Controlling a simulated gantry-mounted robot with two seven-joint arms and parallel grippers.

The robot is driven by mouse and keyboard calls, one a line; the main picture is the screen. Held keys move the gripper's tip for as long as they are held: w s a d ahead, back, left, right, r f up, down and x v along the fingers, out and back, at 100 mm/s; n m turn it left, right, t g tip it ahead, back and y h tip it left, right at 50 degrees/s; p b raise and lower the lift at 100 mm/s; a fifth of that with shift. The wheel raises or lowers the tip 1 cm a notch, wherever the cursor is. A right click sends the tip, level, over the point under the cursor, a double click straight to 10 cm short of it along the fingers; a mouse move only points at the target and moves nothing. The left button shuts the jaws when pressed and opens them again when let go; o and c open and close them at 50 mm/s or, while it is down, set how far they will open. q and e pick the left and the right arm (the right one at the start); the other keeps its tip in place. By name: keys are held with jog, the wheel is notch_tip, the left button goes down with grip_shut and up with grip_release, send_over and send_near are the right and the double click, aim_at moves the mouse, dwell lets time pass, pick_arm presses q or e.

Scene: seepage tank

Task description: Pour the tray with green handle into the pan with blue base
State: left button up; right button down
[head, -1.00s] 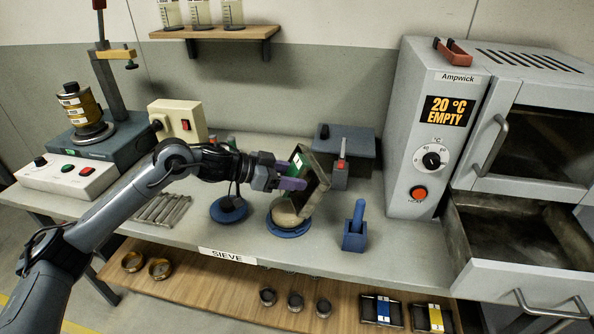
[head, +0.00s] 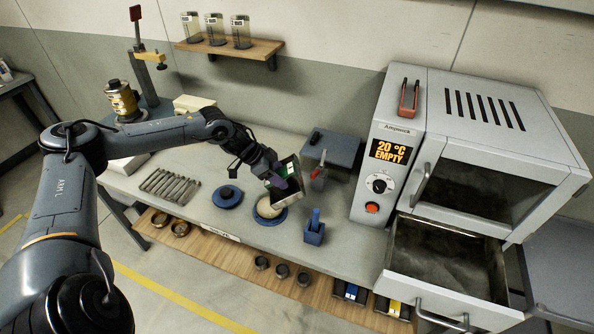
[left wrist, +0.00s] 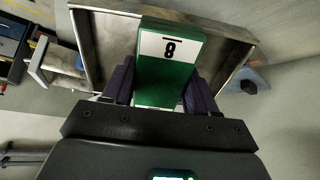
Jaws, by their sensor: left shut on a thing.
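My left gripper (head: 283,187) is shut on the green handle of a metal tray (head: 296,170). The tray is steeply tilted, above and slightly behind the pan with the blue base (head: 266,221). Pale beige material (head: 268,207) shows in the pan, partly hidden by the gripper and tray. In the left wrist view, the green handle (left wrist: 168,72) bears a white label reading 8, between the two purple fingers. The tray's metal rim (left wrist: 88,45) shows behind it. My right gripper is out of view.
A blue lid-like disc with a dark knob (head: 227,196) lies left of the pan. A blue holder (head: 314,232) stands to its right, a grey box (head: 334,150) behind. The oven (head: 450,150) is at right, its lower drawer open. Metal rods (head: 170,185) lie at left.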

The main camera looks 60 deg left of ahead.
pick_arm(q)
jog(key=shift+a+r+p, duration=0.15)
jog(key=shift+r+p, duration=0.15)
jog(key=shift+p, duration=0.05)
jog(key=shift+r+g+p, duration=0.25)
jog(key=shift+g+p, duration=0.15)
jog(key=shift+p, duration=0.4)
jog(key=p, duration=0.1)
jog(key=g+y+p, duration=0.1)
jog(key=p, duration=0.1)
jog(key=shift+w+d+r+g, duration=0.25)
jog(key=shift+w+r+g, duration=0.05)
jog(key=shift+w+r, duration=0.05)
jog(key=g+p, duration=0.1)
jog(key=y+p, duration=0.1)
jog(key=p, duration=0.1)
jog(key=shift+w+d+r+g, duration=0.2)
jog(key=shift+w+g, duration=0.1)
jog(key=shift+g, duration=0.1)
jog(key=shift+g+y, duration=0.3)
jog(key=shift+g, duration=0.2)
jog(key=shift+f, duration=0.1)
